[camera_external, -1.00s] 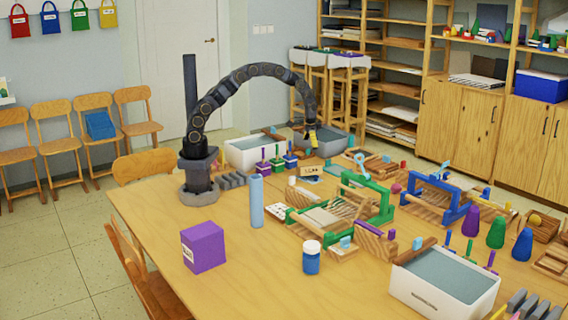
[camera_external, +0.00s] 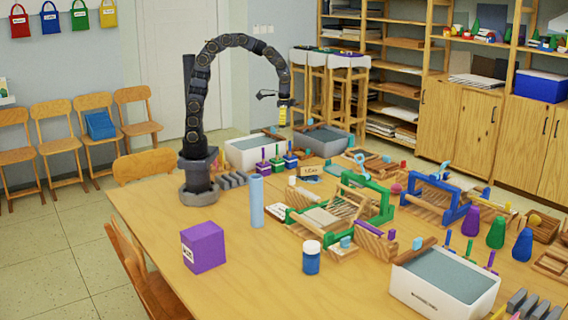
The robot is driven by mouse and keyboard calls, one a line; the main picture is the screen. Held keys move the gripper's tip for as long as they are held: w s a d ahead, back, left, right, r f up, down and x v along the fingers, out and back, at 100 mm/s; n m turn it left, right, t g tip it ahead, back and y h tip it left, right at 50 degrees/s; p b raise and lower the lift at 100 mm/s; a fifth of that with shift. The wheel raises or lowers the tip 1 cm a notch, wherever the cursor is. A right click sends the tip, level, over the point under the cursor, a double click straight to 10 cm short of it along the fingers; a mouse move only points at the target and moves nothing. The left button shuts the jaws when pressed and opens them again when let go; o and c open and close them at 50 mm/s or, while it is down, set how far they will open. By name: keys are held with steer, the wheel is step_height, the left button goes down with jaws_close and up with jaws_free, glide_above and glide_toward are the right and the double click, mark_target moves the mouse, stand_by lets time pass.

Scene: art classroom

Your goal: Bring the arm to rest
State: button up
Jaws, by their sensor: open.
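My gripper (camera_external: 281,116) hangs at the end of my arched arm, in the air above the two bins at the back of the table (camera_external: 140,202). It is small in this view, with a yellow part showing at its tip. It is open, and I see nothing held in it. My arm rises from its base at the table's back left corner, bends over to the right, and the gripper points down. Nothing touches the gripper.
Below are a white bin (camera_external: 243,153) and a grey bin (camera_external: 330,141). A green loom (camera_external: 380,203), a blue loom (camera_external: 455,212), a purple box (camera_external: 204,247), a light blue cylinder (camera_external: 257,200) and a blue jar (camera_external: 311,260) stand on the table.

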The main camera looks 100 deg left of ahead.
steer(key=s+d+r, duration=0.1)
steer(key=s+d, duration=0.3)
steer(key=s, duration=0.6)
steer(key=s+d+r+m+g, duration=0.1)
steer(key=s+d, duration=0.2)
steer(key=s, duration=0.8)
steer(key=shift+d+y, duration=0.35)
steer(key=shift+y, duration=0.05)
